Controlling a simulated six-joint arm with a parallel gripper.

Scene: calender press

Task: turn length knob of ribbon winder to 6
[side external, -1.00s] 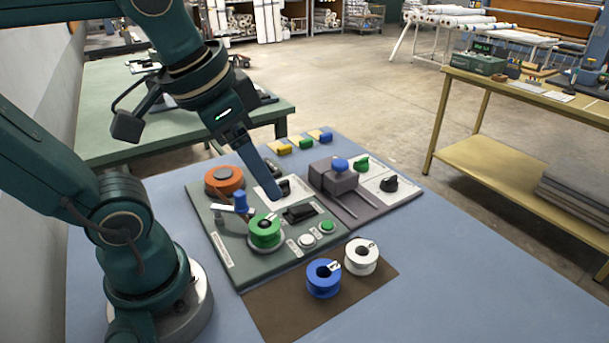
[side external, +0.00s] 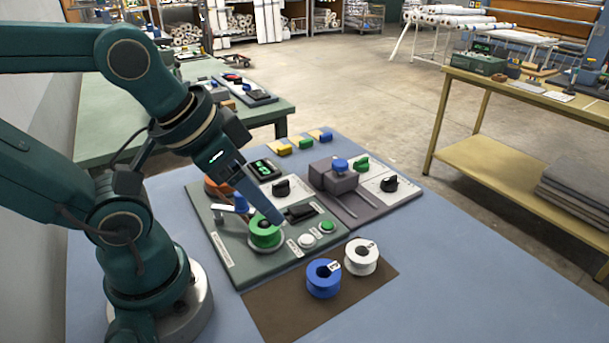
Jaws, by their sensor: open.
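The ribbon winder (side external: 232,262) is a grey-green panel on the blue table. A black knob (side external: 282,188) on a white scale plate stands towards its back, beside a small dark display. It looks like the length knob, but its numbers and pointer setting are too small to read. My gripper (side external: 276,217) is open and points down and to the right. Its fingertips appear in front of the knob, near the green spool (side external: 265,233) and the black slot piece (side external: 299,213). They look apart from the knob. Contact with the spool cannot be told.
Blue and white spools stand on a brown mat (side external: 270,312).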

